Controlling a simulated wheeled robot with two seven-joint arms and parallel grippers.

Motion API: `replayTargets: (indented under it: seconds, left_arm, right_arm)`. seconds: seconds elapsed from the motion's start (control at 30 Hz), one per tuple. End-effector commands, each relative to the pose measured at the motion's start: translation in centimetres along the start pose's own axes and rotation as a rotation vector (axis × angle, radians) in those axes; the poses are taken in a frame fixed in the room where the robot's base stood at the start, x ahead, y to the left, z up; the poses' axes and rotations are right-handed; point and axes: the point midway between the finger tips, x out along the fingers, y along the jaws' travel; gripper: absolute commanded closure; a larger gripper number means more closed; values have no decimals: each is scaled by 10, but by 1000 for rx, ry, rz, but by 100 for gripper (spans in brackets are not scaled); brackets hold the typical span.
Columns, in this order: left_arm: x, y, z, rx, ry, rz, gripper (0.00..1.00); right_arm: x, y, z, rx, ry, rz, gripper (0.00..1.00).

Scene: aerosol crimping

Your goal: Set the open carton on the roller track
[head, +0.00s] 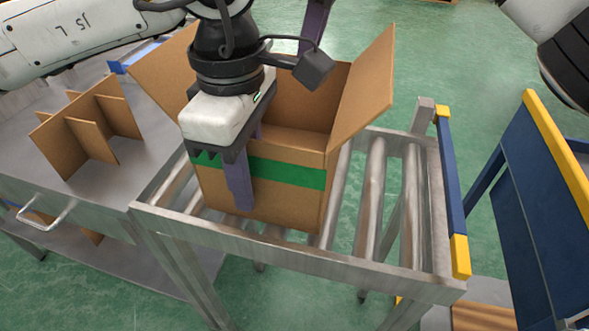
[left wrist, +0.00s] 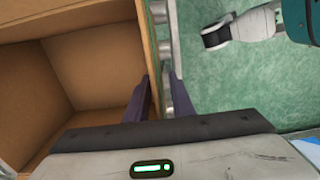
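The open carton (head: 290,205) is brown with a green band and raised flaps. It stands upright over the left part of the roller track (head: 370,200), its bottom at roller level; I cannot tell whether a small gap is left below it. My left gripper (head: 243,175) is shut on the carton's near wall, with one purple finger outside. In the left wrist view my left gripper (left wrist: 150,98) has a finger on each side of the carton wall, and the carton's empty inside (left wrist: 90,65) shows at left. My right gripper is not visible; only part of the right arm shows at top right.
A steel table (head: 150,150) with a cardboard divider (head: 90,135) adjoins the track at left. The track's right rollers are bare, ending at a blue and yellow stop (head: 450,190). A blue and yellow rack (head: 545,180) stands further right.

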Motion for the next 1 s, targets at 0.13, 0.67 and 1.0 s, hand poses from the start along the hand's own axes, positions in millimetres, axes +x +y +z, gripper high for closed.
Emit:
replayTargets:
  seconds: [0.13, 0.67, 1.0]
  left_arm:
    - [-29, 1, 0, 0, 0, 5, 78]
    - [-110, 0, 0, 1, 0, 2, 78]
    - [-111, 0, 0, 2, 0, 1, 78]
  right_arm:
    - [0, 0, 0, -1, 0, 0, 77]
    - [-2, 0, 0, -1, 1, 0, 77]
    - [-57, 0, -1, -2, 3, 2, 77]
